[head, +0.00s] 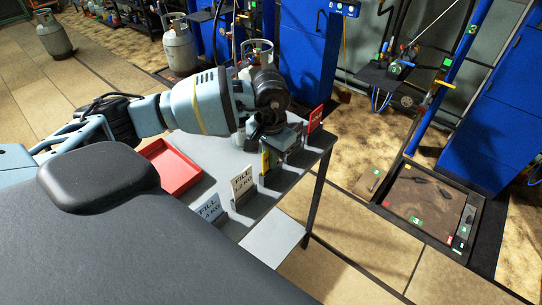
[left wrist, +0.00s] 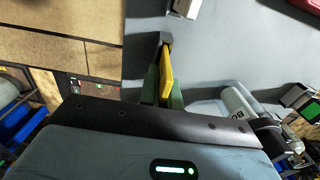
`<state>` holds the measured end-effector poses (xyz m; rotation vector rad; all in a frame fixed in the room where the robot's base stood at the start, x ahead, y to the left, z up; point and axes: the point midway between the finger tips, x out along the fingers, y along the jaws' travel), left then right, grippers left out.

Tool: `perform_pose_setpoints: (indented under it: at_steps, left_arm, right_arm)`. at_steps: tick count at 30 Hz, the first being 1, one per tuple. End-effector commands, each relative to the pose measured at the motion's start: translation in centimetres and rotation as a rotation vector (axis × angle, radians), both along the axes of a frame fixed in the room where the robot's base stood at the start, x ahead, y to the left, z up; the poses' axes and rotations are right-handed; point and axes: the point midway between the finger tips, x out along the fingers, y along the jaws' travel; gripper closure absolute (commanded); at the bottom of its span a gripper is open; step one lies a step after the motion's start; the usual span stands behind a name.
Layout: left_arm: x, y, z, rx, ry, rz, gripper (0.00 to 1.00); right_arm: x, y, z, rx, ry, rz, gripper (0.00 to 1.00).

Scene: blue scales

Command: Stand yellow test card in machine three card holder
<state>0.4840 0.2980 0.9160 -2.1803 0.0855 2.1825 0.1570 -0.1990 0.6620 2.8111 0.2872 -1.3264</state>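My left gripper (head: 272,153) is low over the right part of the grey table. The yellow test card (head: 265,162) is upright there, partly hidden by the gripper. In the left wrist view the yellow card (left wrist: 166,78) is between the two green fingertips of my left gripper (left wrist: 164,88), which look closed against its sides. Its far end meets a small dark grey holder (left wrist: 166,38); whether it is seated there I cannot tell. Machine three has a green "3" on its blue post (head: 465,45) and on its floor plate (head: 413,205). I cannot make out its card holder. My right gripper is out of view.
Blue cabinets (head: 310,45) stand behind.

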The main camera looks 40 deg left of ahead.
Motion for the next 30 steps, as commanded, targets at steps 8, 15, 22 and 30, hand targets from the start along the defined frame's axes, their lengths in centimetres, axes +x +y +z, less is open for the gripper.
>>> perform_pose_setpoints:
  at_steps: [8,15,22,30]
  left_arm:
    - [0.0,0.0,0.1,0.0,-0.001,0.0,0.83]
    - [0.0,0.0,0.0,0.0,-0.001,0.0,0.7]
    - [0.0,0.0,0.1,0.0,-0.002,0.0,0.7]
    - [0.1,0.0,4.2,-0.001,-0.004,0.0,0.7]
  right_arm:
    - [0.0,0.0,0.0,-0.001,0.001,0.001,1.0]
    - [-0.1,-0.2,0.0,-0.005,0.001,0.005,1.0]
    - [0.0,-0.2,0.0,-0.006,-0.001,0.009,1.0]
    - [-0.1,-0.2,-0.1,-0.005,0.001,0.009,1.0]
